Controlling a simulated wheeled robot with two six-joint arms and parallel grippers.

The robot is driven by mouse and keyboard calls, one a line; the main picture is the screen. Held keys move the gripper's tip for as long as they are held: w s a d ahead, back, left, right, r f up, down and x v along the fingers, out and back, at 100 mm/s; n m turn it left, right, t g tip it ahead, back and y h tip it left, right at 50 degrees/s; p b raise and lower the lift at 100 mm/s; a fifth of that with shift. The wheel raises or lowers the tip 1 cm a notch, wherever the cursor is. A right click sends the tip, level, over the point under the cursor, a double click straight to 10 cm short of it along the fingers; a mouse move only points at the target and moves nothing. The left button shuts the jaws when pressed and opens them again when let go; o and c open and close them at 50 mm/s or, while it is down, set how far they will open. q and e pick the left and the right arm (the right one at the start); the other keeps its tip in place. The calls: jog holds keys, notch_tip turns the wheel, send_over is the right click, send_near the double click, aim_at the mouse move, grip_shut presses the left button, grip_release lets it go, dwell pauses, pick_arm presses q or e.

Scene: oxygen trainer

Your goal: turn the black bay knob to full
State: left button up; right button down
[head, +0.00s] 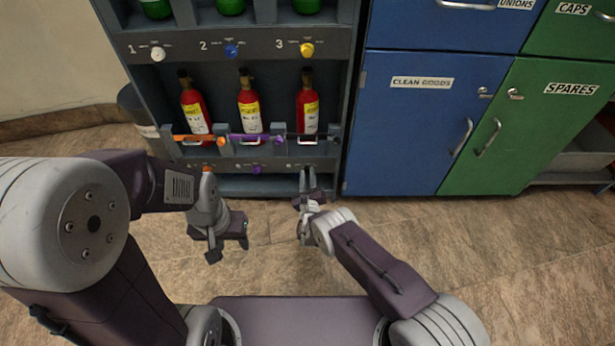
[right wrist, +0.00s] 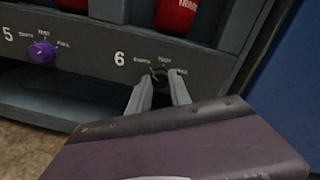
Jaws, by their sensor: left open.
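The black bay knob (right wrist: 160,75) sits under the number 6 on the rack's lower panel, with EMPTY, TEST and FULL marked around it. In the right wrist view, the fingertips of my right gripper (right wrist: 161,82) are on either side of the knob and appear closed on it. Its pointer direction is too small and dark to tell. In the head view, my right gripper (head: 307,180) is at the panel's lower right and covers the knob. My left gripper (head: 228,243) is open and empty, above the floor in front of the rack.
The purple knob (right wrist: 42,52) is left of the black one, and an orange knob (head: 207,169) is further left. Red bottles (head: 250,108) stand behind straps above. The rack's side wall and a blue cabinet (head: 420,130) are close on the right. The floor in front is clear.

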jog(key=shift+m, duration=0.4)
jog(key=m, duration=0.5)
jog(key=shift+f, duration=0.1)
jog(key=m, duration=0.6)
jog(key=shift+f+m+h+b, duration=0.1)
jog(key=shift+m+h+b, duration=0.2)
jog(key=m, duration=0.6)
jog(key=shift+s+m+t, duration=0.1)
jog(key=shift+m+t, duration=0.2)
jog(key=m, duration=0.5)
jog(key=shift+f+m+h+p, duration=0.1)
jog(key=shift+m+h+p, duration=0.2)
jog(key=shift+h, duration=0.1)
jog(key=c, duration=1.2)
grip_release()
